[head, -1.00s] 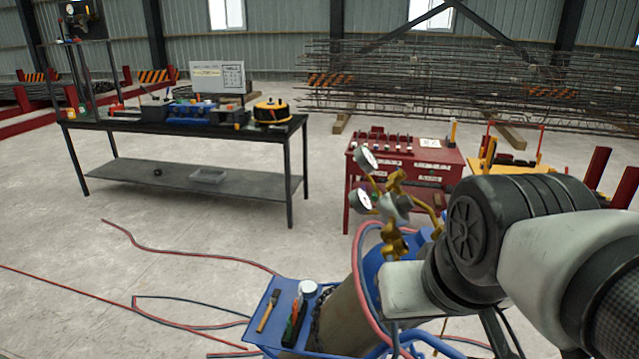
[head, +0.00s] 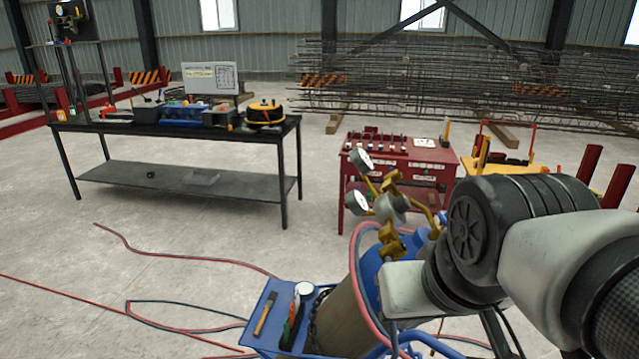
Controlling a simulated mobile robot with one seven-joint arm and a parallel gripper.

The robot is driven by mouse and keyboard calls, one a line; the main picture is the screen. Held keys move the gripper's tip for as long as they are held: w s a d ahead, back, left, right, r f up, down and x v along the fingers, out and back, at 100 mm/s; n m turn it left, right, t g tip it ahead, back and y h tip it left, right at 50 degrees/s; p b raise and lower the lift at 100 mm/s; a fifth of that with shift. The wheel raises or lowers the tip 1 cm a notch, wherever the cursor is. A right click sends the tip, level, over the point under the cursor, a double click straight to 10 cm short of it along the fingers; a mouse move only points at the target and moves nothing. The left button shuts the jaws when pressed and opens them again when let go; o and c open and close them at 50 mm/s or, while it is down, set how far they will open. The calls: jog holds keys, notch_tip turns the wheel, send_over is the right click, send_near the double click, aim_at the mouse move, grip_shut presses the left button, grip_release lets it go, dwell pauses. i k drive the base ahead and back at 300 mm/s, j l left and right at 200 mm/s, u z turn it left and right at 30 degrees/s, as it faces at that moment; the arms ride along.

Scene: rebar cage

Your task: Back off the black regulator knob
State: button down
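The brass regulator (head: 390,241) stands on top of the gas cylinder (head: 343,318) in the blue cart, right of the picture's middle. It carries two round white-faced gauges, an upper one (head: 360,159) and a lower one (head: 357,203), and a silver round body (head: 391,208). I cannot make out the black knob; it may be hidden or turned away. My arm reaches in from the right, and its white and black links cover the area just right of the regulator. My gripper is not visible.
The blue cart tray (head: 258,338) holds a brush and other small tools. Red and dark hoses (head: 185,257) lie on the floor. A red tool cabinet (head: 404,163) stands behind the regulator. A black workbench (head: 170,129) is at the left. Floor between them is open.

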aim_at(402, 205)
jog(key=k+l+u, duration=0.15)
jog(key=k+l, duration=0.15)
jog(key=l, duration=0.2)
jog(key=k+l+u, duration=0.1)
jog(key=k+l, duration=0.2)
jog(key=l, duration=0.15)
jog(key=l+u, duration=0.1)
jog(key=l, duration=0.25)
jog(key=k+l+u, duration=0.15)
jog(key=l, duration=0.25)
jog(key=l+u, duration=0.1)
jog(key=l, duration=0.25)
jog(key=i+l+u, duration=0.1)
jog(key=l, duration=0.25)
jog(key=i+l+u, duration=0.15)
jog(key=l, duration=0.2)
jog(key=l+u, duration=0.1)
jog(key=l, duration=0.25)
jog(key=i+l, duration=0.2)
